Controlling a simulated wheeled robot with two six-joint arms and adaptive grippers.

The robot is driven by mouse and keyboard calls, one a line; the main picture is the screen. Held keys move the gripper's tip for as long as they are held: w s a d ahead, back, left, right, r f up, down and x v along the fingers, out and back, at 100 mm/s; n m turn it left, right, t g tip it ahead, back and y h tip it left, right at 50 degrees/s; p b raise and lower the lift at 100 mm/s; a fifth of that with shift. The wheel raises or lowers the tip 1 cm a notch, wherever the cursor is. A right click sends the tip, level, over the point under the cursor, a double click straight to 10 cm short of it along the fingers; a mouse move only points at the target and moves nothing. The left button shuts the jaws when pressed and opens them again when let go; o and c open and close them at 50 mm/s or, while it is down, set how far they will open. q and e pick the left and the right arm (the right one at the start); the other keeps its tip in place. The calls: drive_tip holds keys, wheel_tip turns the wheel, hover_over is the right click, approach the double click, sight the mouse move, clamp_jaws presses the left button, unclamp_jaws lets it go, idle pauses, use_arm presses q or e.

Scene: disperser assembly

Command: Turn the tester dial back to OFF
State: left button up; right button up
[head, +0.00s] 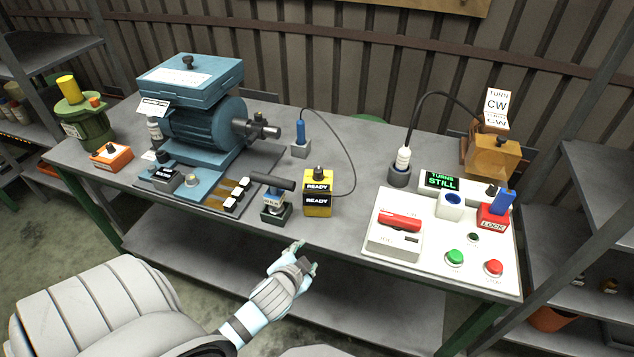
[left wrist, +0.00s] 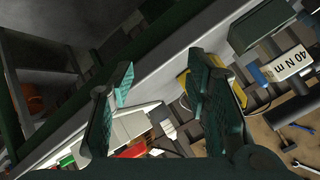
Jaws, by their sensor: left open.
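The yellow tester (head: 318,207) stands near the front edge of the workbench, with two dark READY labels on its front. A black knob (head: 319,173), which looks like its dial, sits on top; its pointer setting is too small to read. My left gripper (head: 305,257) is open and empty in front of the bench edge, below and nearer than the tester, not touching it. In the left wrist view the open fingers (left wrist: 160,80) frame the grey bench edge. A yellow part of the tester (left wrist: 183,80) shows there, mostly hidden behind one finger. My right gripper is not in view.
A tool marked 40 N m (left wrist: 287,64) on a dark stand (head: 275,213) is immediately left of the tester. A cable arcs from the blue probe (head: 300,134) to the tester. A white control panel (head: 380,240) lies to the right. A blue motor (head: 205,125) stands at left.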

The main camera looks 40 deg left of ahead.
use_arm(q)
drive_tip(key=w+a+r+m+t, duration=0.1)
drive_tip(key=w+r+m+t, duration=0.5)
drive_tip(key=w+r, duration=0.65)
drive_tip(key=w+d+r+m+t+h, duration=0.2)
drive_tip(key=w+d+r+m+h, duration=0.15)
drive_tip(key=r+m+h, duration=0.45)
drive_tip(key=w+d+r+m+t+h, duration=0.2)
drive_tip(key=d+r+m+h, duration=0.3)
drive_tip(key=r+m, duration=0.5)
drive_tip(key=m+g+y, duration=0.8)
drive_tip(key=m+g, duration=0.3)
drive_tip(key=g, duration=0.4)
approach(318, 169)
drive_tip(key=x, duration=0.7)
drive_tip(key=shift+w+d+f, duration=0.15)
drive_tip(key=shift+f, duration=0.15)
drive_tip(key=shift+w+f, duration=0.15)
drive_tip(key=shift+f, duration=0.4)
drive_tip(key=shift+c, duration=0.6)
